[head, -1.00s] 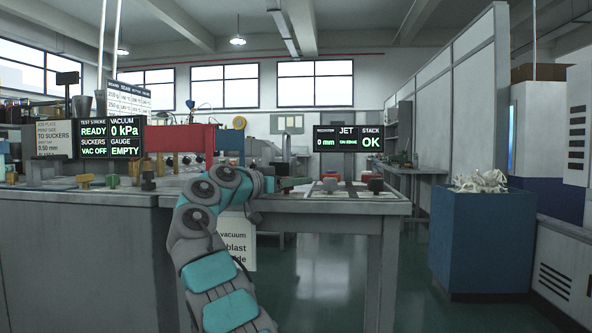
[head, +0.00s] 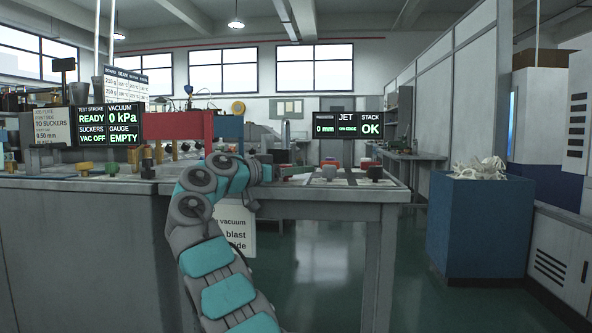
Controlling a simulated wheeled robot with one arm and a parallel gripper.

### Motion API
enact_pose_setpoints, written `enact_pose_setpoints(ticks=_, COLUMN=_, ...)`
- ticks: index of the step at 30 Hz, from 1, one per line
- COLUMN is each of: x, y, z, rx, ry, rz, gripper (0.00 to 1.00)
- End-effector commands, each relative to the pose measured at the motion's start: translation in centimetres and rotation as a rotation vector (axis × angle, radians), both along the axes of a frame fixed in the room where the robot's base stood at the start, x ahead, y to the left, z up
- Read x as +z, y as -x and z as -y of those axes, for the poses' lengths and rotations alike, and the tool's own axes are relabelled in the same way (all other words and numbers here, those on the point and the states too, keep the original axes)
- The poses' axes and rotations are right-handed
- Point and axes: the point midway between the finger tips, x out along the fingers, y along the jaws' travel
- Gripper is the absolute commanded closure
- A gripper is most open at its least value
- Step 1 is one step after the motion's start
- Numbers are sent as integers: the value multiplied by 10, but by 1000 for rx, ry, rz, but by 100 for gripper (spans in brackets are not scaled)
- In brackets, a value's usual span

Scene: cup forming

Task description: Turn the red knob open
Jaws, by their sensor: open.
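Small knobs stand on the right part of the grey bench top (head: 330,196). One knob (head: 329,172) has reddish colour at its top, and another small red shape (head: 366,163) shows behind a dark knob (head: 375,173). I cannot tell for sure which is the red knob or how it is turned. My gripper (head: 275,172) is small and dark at the end of my teal and grey arm, low over the bench. It is open, left of these knobs and apart from them. My arm hides part of the bench.
A jet screen (head: 348,125) reading 0 mm and OK stands behind the knobs. Left screens (head: 108,124) read READY, 0 kPa, VAC OFF and EMPTY. A yellow knob (head: 85,168) and a green knob (head: 112,169) sit at left. A blue bin (head: 478,225) stands right; floor between is clear.

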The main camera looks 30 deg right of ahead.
Motion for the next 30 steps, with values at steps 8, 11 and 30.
enact_pose_setpoints(ticks=8, x=1, y=1, z=-4, rx=1, ry=1, rz=0, gripper=26)
enact_pose_setpoints(ticks=11, x=1, y=2, z=-13, rx=3, ry=2, rz=0, gripper=26)
enact_pose_setpoints(ticks=30, x=0, y=15, z=-77, rx=0, ry=0, rz=0, gripper=26)
